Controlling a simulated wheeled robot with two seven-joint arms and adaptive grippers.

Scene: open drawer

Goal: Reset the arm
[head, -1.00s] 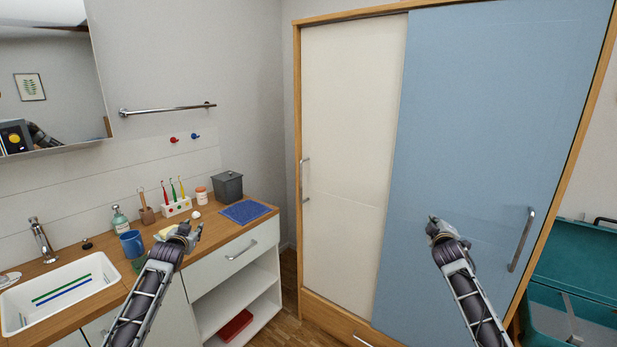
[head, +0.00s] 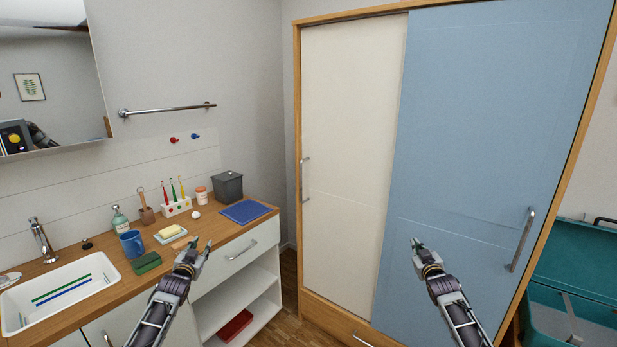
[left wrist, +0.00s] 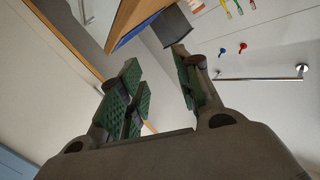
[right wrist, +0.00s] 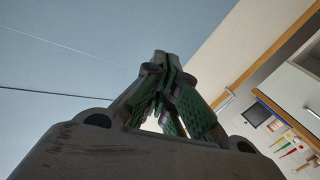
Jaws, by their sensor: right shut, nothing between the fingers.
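My left gripper (head: 194,257) is in front of the drawer unit, close to the counter's front edge. In the left wrist view its green-padded fingers (left wrist: 160,85) stand apart with nothing between them. My right gripper (head: 424,246) is in front of the blue sliding door (head: 480,130), apart from the door handle (head: 521,240). In the right wrist view its fingers (right wrist: 165,75) come together at the tips and hold nothing. The white drawer (head: 225,268) under the counter is shut, with a bar handle on its front.
The wooden counter (head: 205,230) carries a sink (head: 60,290), a blue mug (head: 131,243), a green sponge (head: 146,262), a soap dish (head: 170,234), a toothbrush holder (head: 176,207), a blue cloth (head: 246,211) and a dark bin (head: 228,187). A teal case (head: 575,270) is at the right. The space between the grippers is free.

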